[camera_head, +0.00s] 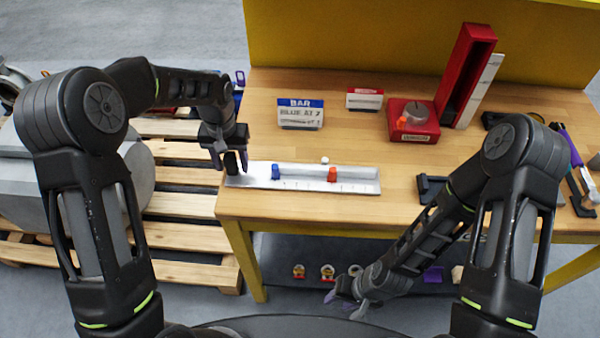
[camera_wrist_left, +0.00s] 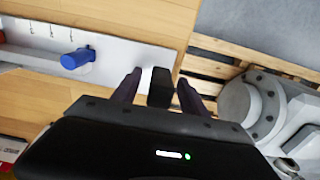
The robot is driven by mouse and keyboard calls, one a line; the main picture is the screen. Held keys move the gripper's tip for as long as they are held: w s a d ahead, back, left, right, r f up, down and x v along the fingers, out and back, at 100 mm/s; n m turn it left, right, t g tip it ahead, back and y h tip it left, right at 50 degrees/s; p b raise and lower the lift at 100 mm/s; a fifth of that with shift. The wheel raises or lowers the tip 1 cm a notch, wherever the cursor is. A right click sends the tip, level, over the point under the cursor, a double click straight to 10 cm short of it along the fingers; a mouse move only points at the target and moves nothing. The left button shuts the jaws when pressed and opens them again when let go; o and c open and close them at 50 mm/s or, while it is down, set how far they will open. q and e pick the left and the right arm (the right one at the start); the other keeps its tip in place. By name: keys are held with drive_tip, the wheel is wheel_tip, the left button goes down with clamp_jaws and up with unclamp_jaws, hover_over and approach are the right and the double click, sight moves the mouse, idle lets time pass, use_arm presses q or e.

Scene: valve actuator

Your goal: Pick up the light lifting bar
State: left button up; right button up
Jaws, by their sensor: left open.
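The light lifting bar (camera_head: 300,187) appears to be the long pale strip with scale marks along the table's front edge. It carries a blue knob (camera_head: 276,171) and an orange-red knob (camera_head: 332,174). The blue knob (camera_wrist_left: 77,59) also shows in the left wrist view. A black block (camera_wrist_left: 160,88) stands at the bar's left end. My left gripper (camera_head: 231,165) is open, with its fingers on either side of this block and visible gaps between. My right gripper (camera_head: 346,303) looks open and empty, low in front of the table.
A sign reading BAR, BLUE AT 7 (camera_head: 300,114) stands behind the bar, beside a smaller red-and-white sign (camera_head: 365,99). A red device (camera_head: 414,121) and a tall red box (camera_head: 468,75) stand further right. Wooden pallets (camera_head: 185,207) lie left of the table.

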use_arm(q)
drive_tip(key=shift+c, duration=0.2)
clamp_jaws()
idle(0.6)
drive_tip(key=shift+r, duration=0.1)
idle(0.7)
